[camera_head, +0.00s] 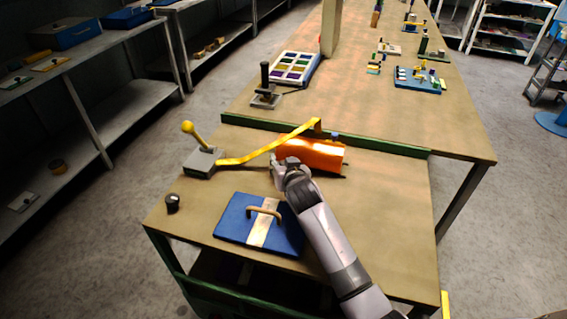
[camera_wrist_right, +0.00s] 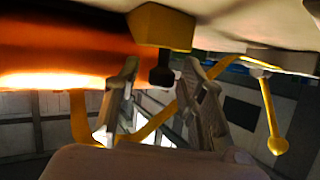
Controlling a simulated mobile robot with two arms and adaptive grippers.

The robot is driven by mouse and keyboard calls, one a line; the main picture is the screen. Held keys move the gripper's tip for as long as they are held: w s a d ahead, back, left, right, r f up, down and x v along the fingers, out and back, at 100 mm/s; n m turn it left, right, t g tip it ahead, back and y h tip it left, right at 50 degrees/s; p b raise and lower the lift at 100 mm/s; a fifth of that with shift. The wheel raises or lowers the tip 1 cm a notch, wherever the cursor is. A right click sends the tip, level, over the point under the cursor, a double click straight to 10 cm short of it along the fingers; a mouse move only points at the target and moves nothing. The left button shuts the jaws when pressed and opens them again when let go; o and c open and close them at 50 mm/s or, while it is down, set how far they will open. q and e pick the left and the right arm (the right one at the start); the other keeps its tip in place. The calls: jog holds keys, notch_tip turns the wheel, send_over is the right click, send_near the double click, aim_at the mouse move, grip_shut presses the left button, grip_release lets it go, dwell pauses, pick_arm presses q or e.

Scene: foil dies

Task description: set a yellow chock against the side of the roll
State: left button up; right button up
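The orange roll (camera_head: 315,155) lies on its side on the near bench, and in the wrist view it fills the upper left (camera_wrist_right: 60,50). My right gripper (camera_head: 279,163) is at the roll's left end, near side. In the wrist view, a yellow chock (camera_wrist_right: 162,24) with a black knob (camera_wrist_right: 161,76) stands beside the roll on the bench surface, which shows at the top. It overlaps the roll's edge there; contact is unclear. My right gripper (camera_wrist_right: 160,78) is open, its fingers on both sides of the knob with gaps. In the head view the gripper hides the chock. My left gripper is out of view.
A yellow strap (camera_head: 262,149) runs from a grey base (camera_head: 203,161) with a yellow ball lever (camera_head: 187,128) over the roll's back left. A blue lid (camera_head: 233,220) with a handle and a dark knob (camera_head: 172,203) lie nearer. A green rail (camera_head: 375,146) runs behind the roll.

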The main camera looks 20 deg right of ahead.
jog(key=shift+r, duration=0.1)
jog(key=shift+s+r+p, duration=0.1)
jog(key=shift+r+p, duration=0.2)
jog(key=shift+r, duration=0.35)
jog(key=d+v, duration=0.1)
jog(key=v, duration=1)
jog(key=shift+s+a+b, duration=0.35)
jog(key=shift+a, duration=0.15)
jog(key=shift+r, duration=0.1)
